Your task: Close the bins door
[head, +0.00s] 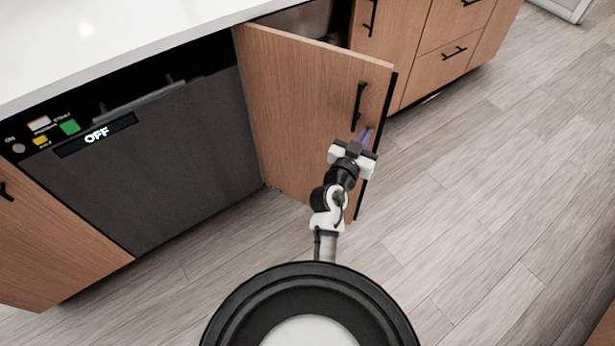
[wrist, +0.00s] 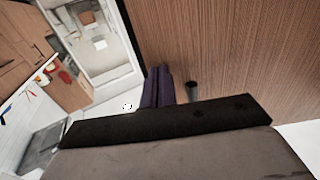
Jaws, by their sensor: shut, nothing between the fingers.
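The bins door (head: 305,95) is a wooden cabinet door that stands open, swung outward from the island. It has a black vertical handle (head: 358,105) near its free edge. My gripper (head: 366,134) is shut and empty, in front of the door face just below the handle. Whether the fingers touch the door is unclear. In the wrist view the shut purple fingers (wrist: 158,86) lie beside the wood-grain door (wrist: 220,50), and the end of a dark bar, perhaps the handle, shows just right of them.
A dark dishwasher (head: 150,160) reading OFF is left of the door. Wooden drawers (head: 445,55) with black handles are to the right. A white countertop (head: 90,40) runs above. The wood floor (head: 490,200) on the right is clear.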

